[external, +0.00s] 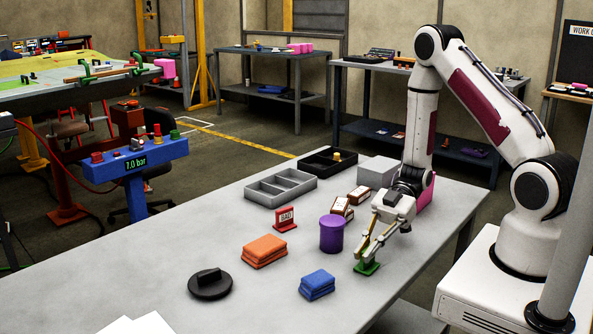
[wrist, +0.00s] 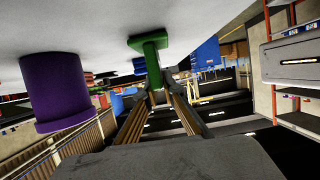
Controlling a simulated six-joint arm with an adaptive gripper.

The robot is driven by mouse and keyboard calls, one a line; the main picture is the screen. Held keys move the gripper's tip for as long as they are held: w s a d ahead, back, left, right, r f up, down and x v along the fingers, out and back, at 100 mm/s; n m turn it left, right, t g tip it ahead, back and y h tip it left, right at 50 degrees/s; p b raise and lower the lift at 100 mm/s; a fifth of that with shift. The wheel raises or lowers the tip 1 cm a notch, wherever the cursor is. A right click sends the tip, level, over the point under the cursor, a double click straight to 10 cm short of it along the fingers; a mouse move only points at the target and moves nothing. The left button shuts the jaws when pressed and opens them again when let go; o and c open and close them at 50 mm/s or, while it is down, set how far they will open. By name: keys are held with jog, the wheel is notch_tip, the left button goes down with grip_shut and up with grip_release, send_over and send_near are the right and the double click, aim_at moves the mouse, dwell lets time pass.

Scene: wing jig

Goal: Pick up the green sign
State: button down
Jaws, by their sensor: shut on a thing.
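The green sign (external: 367,267) stands on the grey table near its front right, under my gripper in the external view. In the wrist view the green sign (wrist: 149,44) shows its base against the table and its upright part running down between the fingers. My gripper (external: 366,250) is shut on the sign from above, its fingers on either side of the upright part. The fingers also show in the wrist view (wrist: 157,100). The sign's face is mostly hidden by the fingers. I cannot tell whether its base touches the table.
A purple cylinder (external: 331,234) stands close to the left of my gripper. Blue cloths (external: 317,285), orange cloths (external: 264,251), a red sign (external: 285,219), a black lidded disc (external: 210,284) and brown-white boxes (external: 342,207) lie around. A grey tray (external: 281,199) and a black tray (external: 312,163) are farther back.

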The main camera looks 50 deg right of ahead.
jog(key=shift+r, duration=4.9)
